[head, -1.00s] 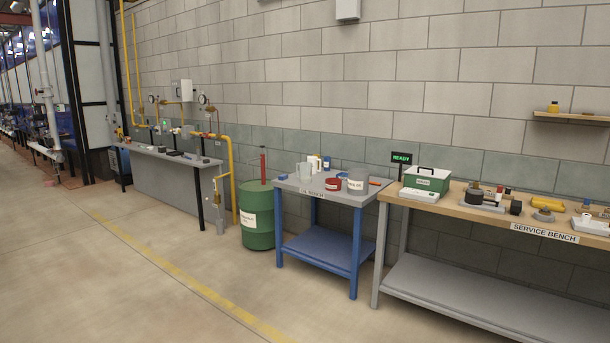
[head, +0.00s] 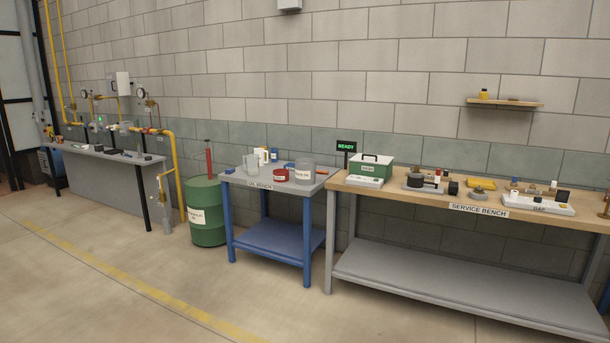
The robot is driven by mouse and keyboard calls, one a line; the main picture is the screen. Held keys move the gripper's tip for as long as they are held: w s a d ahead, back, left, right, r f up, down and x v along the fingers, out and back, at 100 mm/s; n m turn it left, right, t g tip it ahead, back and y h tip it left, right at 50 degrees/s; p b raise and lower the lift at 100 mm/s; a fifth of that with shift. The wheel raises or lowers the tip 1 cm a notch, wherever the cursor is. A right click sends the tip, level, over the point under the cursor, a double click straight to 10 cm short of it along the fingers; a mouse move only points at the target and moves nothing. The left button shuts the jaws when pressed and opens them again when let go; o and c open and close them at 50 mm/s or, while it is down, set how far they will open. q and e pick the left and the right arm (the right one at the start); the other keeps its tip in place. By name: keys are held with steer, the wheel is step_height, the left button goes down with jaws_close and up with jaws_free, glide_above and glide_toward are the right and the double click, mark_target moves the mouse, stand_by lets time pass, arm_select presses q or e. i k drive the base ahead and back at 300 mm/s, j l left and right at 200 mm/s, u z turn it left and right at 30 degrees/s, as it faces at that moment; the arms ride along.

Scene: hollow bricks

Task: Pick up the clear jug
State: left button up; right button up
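The clear jug (head: 250,162) stands upright near the left side of the oil bench (head: 229,180), a small blue-legged table with a grey top. It looks pale and see-through, and it is small at this distance. Neither of my grippers shows in the head view.
A green drum (head: 206,212) stands left of the oil bench. The wooden service bench (head: 450,193) with several items stands to its right. A grey bench (head: 100,155) with yellow pipework is further left. The floor in front is open, with a yellow line (head: 150,292).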

mark_target(253, 165)
steer(key=i+j+u, duration=0.25)
steer(key=i, duration=0.15)
steer(key=i+j+u, duration=0.2)
steer(key=i, duration=0.15)
steer(key=i+u, duration=0.35)
steer(key=i, duration=1.95)
steer(key=i+z, duration=0.3)
steer(key=i, duration=0.25)
steer(key=i+j+z, duration=0.25)
steer(key=i, duration=0.25)
steer(key=i+j+z, duration=0.3)
steer(key=i, duration=0.2)
steer(key=i+j+z, duration=0.2)
steer(key=i+z, duration=0.2)
steer(key=i+j+z, duration=0.55)
steer(key=j+z, duration=0.25)
steer(key=i+j+z, duration=0.25)
steer(key=z, duration=0.15)
steer(key=i+j, duration=0.1)
steer(key=j, duration=0.2)
steer(key=i+j+z, duration=0.15)
steer(key=i+j, duration=0.1)
steer(key=j, duration=0.3)
steer(key=z, duration=0.05)
